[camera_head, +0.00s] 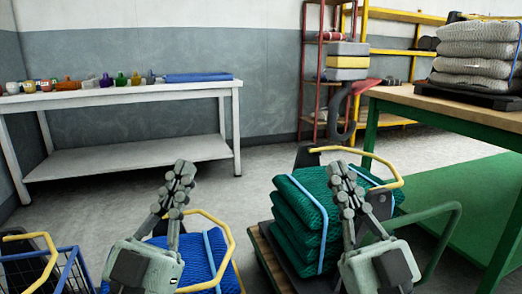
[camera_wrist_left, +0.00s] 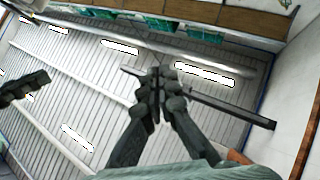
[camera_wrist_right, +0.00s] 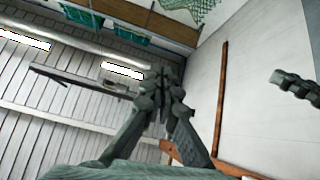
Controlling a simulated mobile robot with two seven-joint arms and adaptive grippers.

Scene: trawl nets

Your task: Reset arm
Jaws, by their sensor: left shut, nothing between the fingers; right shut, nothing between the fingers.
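My left gripper (camera_head: 179,183) is raised at the lower left of centre in the head view, fingers pointing up, shut and empty. It also shows shut in the left wrist view (camera_wrist_left: 155,88). My right gripper (camera_head: 344,187) is raised to the right of it, in front of a stack of green nets (camera_head: 300,215), also shut and empty. It shows in the right wrist view (camera_wrist_right: 160,88) with its fingers together. Both wrist views look up at the ceiling and walls.
A trolley with a blue net bundle (camera_head: 212,262) stands behind my left gripper, with a blue wire basket (camera_head: 72,270) further left. A white table (camera_head: 120,99) holds several bottles and a blue roll (camera_head: 198,77). A green-legged workbench (camera_head: 450,109) at right bears grey nets (camera_head: 478,50).

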